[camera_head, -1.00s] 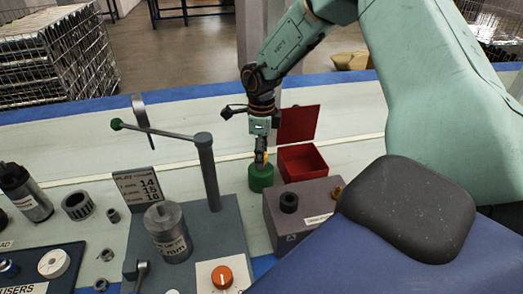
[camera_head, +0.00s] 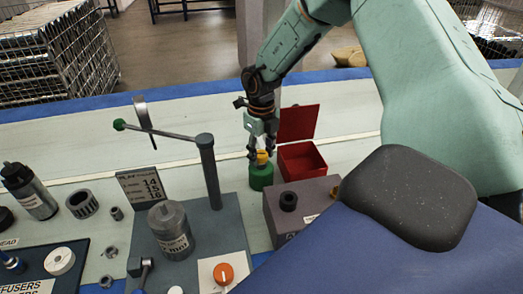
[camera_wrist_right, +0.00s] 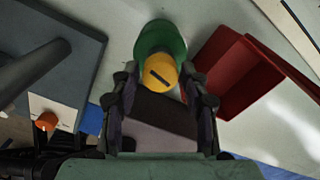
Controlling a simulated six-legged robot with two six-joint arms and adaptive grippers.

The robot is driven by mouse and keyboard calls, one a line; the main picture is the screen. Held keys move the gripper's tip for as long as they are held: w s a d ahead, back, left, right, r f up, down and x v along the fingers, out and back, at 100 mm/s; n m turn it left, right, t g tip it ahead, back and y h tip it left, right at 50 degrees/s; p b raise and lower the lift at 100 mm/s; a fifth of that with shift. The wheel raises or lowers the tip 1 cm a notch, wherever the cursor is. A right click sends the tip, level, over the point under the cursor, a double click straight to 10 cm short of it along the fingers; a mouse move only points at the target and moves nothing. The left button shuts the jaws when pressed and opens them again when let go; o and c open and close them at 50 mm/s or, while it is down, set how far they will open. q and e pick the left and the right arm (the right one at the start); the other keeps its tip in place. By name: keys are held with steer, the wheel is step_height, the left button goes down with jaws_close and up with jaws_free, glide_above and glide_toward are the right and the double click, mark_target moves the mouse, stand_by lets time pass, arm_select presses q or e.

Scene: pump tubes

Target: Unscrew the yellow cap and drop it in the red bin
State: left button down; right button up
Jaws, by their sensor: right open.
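The yellow cap (camera_head: 262,156) sits on top of a green cylinder (camera_head: 261,178) on the bench. In the right wrist view the cap (camera_wrist_right: 158,76) has a dark slot across its top, and the green cylinder (camera_wrist_right: 160,38) shows behind it. My right gripper (camera_head: 261,152) points down over the cap. Its fingers are open, one on each side of the cap, with gaps visible in the right wrist view. The red bin (camera_head: 304,171) stands just right of the cylinder with its lid raised; it also shows in the wrist view (camera_wrist_right: 228,98). My left gripper is not in view.
A grey block (camera_head: 273,215) with a black ring stands in front of the bin. A grey fixture with a post (camera_head: 209,175) and a green-knobbed lever stands to the left. Bottles and rings lie further left. The bench behind the bin is clear.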

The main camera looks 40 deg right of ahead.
steer(key=m, duration=0.2)
steer(key=shift+m+p, duration=0.35)
steer(key=shift+m, duration=0.05)
steer(key=m+p, duration=0.1)
steer(key=m, duration=0.3)
jaws_close()
stand_by(0.4)
